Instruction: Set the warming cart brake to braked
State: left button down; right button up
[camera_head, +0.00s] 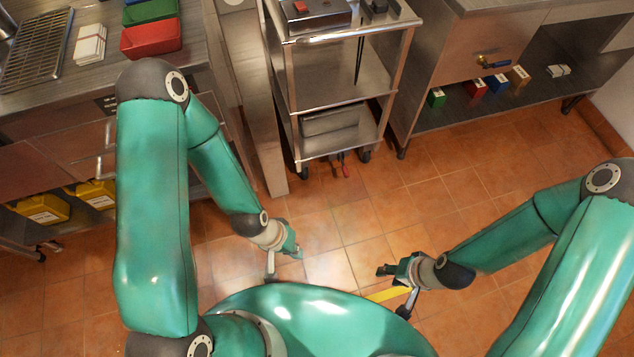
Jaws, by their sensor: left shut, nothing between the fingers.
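The warming cart (339,32) is a steel shelved cart on casters at the top centre. A small red-tipped lever (346,171), which looks like its brake, sticks out low at the front between the front casters. Its exact setting cannot be told from here. My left gripper (295,251) is shut and empty, over the floor in front of the cart, apart from the lever and nearer to me. My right gripper (383,270) is further right and nearer to me, over the floor, touching nothing that I can see. Its finger opening is too small to tell.
A counter at the left holds a wire rack (36,48), white stack (90,45), red bin (151,39) and green bin (150,11). A steel bench (480,45) stands right of the cart, with small boxes on its low shelf. The tiled floor (410,205) before the cart is clear.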

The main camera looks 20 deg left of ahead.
aim_at(346, 174)
jog(key=z, duration=0.2)
jog(key=i, duration=0.8)
jog(key=u, duration=0.15)
jog(key=k, duration=0.9)
jog(key=z, duration=0.15)
jog(key=i, duration=0.95)
jog(key=u, duration=0.1)
